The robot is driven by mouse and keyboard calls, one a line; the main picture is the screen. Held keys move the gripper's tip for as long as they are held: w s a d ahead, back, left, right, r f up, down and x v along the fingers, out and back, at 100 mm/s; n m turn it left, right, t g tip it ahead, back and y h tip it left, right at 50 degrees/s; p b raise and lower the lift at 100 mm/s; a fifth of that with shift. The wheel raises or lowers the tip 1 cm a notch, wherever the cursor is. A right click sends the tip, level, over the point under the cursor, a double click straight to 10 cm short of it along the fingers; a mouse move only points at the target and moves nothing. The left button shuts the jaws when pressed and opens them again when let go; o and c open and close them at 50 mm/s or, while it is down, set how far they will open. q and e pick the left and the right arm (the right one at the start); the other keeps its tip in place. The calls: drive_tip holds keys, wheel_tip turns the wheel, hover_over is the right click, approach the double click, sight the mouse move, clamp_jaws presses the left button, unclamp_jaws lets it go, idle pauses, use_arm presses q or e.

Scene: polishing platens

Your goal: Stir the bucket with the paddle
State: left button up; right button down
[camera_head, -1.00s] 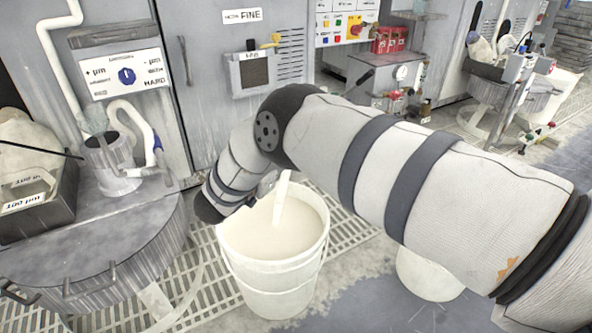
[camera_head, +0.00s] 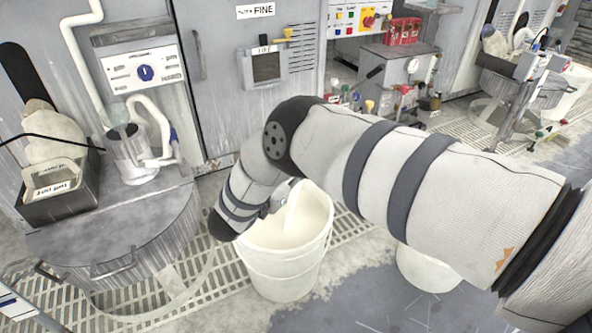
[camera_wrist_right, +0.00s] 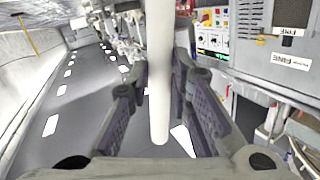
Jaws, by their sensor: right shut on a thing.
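A white bucket (camera_head: 282,272) stands on the floor grating, with pale cream content (camera_head: 280,228) inside. The pale paddle (camera_head: 291,212) dips into it at a tilt; its lower end is hidden in the bucket. My right arm reaches across from the right and hides part of the bucket's rim and most of the right gripper. In the right wrist view the right gripper (camera_wrist_right: 160,80) is shut on the paddle's round white shaft (camera_wrist_right: 159,112), which runs between its two dark fingers. My left gripper is not in view.
A grey drum-like machine (camera_head: 118,238) with a flat top stands left of the bucket, carrying a tray (camera_head: 60,200) and a clear jug (camera_head: 132,155). Grey cabinets (camera_head: 215,75) stand behind. Another white container (camera_head: 428,270) stands at right, partly behind my arm. Open floor lies in front.

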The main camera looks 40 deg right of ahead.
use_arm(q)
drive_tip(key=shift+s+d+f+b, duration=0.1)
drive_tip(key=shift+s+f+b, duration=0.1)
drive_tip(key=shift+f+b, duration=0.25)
use_arm(e)
drive_tip(key=shift+w+d+r, duration=0.1)
drive_tip(key=shift+w+d, duration=0.1)
drive_tip(key=shift+w, duration=0.65)
use_arm(q)
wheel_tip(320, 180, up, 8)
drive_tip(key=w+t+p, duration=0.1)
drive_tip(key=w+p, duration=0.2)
drive_tip(key=p, duration=0.7)
use_arm(e)
wheel_tip(320, 180, up, 14)
